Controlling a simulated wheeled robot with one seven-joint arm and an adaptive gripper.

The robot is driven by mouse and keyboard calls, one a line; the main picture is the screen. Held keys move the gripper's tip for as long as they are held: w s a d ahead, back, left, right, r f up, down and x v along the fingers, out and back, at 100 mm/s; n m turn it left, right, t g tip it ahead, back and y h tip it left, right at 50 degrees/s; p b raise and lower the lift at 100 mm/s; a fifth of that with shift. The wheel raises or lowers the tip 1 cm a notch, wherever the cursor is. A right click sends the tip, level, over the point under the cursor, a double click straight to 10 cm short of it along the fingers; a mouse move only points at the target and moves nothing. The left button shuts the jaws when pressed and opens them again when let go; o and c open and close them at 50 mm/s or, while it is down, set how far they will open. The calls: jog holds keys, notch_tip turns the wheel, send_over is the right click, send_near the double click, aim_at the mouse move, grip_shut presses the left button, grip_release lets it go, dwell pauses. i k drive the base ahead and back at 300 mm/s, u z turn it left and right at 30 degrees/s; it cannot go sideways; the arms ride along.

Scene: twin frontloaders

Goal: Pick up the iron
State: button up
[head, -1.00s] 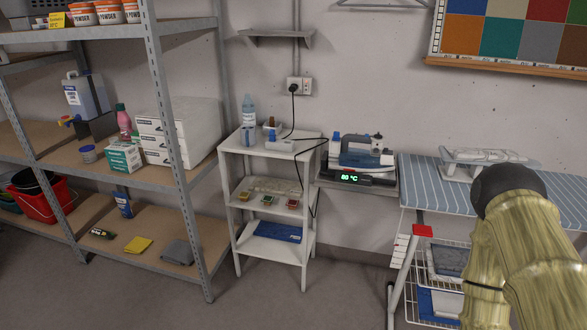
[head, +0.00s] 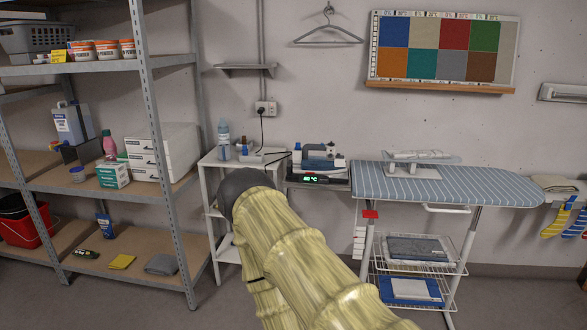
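The iron (head: 322,154) is blue and white and rests on its station (head: 313,178) against the back wall, between the white shelf stand and the ironing board. The station's front has a lit green display; its digits are too small to read surely now. My arm crosses the lower middle of the head view, and its dark rounded part covers much of the white stand. My gripper itself does not show. Nothing blocks the view of the iron.
A striped ironing board (head: 450,187) with a sleeve board (head: 424,162) stands right of the iron. A white stand (head: 204,178) holds a water bottle (head: 224,139). Metal shelving (head: 165,120) fills the left. A wall socket (head: 265,108) has a dark cord plugged in.

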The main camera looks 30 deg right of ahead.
aim_at(303, 164)
jog(key=u, duration=0.3)
jog(key=i, duration=2.6)
jog(key=z, duration=1.7)
jog(key=i, duration=0.7)
jog(key=z, duration=0.65)
